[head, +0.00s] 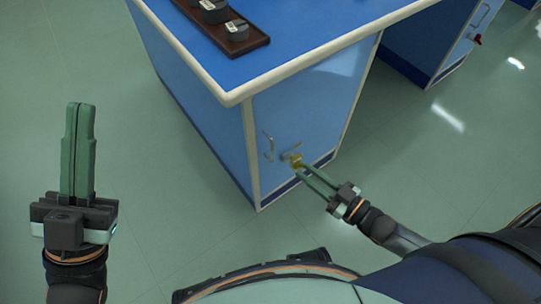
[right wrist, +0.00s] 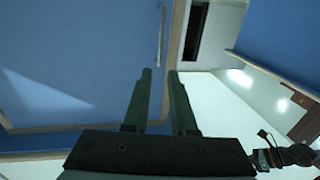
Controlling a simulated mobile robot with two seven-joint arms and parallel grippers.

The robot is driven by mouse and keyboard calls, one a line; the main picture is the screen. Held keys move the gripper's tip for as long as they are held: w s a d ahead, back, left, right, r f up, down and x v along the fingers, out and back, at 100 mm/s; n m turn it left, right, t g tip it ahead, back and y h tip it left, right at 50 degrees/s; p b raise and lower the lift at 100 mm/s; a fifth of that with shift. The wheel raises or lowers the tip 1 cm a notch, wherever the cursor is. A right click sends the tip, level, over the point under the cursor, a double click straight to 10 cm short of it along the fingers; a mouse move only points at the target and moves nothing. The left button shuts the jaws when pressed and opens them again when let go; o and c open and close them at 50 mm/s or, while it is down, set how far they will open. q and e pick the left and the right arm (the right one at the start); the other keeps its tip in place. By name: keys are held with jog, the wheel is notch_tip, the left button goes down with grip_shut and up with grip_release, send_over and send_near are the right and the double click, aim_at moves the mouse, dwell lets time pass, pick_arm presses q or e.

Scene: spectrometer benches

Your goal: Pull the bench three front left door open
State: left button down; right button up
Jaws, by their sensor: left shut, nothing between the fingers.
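A bench (head: 205,100) with a blue top and pale edging stands in the middle of the head view. Its blue door panel (head: 305,100) faces right and looks shut. In the right wrist view, the open fingers (right wrist: 160,74) point toward a pale bar handle (right wrist: 161,35) on a blue panel. My left gripper (head: 79,105) is shut and empty, left of the bench.
A brown tray (head: 252,44) with several dark round pieces sits on the bench top. Another blue bench (head: 415,50) stands at the upper right, with a handle and a small red item (head: 477,40) on it. The green floor (head: 450,150) is clear at the right.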

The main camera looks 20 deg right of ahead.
jog(key=b, duration=0.4)
send_over(272, 160)
jog(key=shift+w, duration=0.25)
grip_shut()
dwell(1.2)
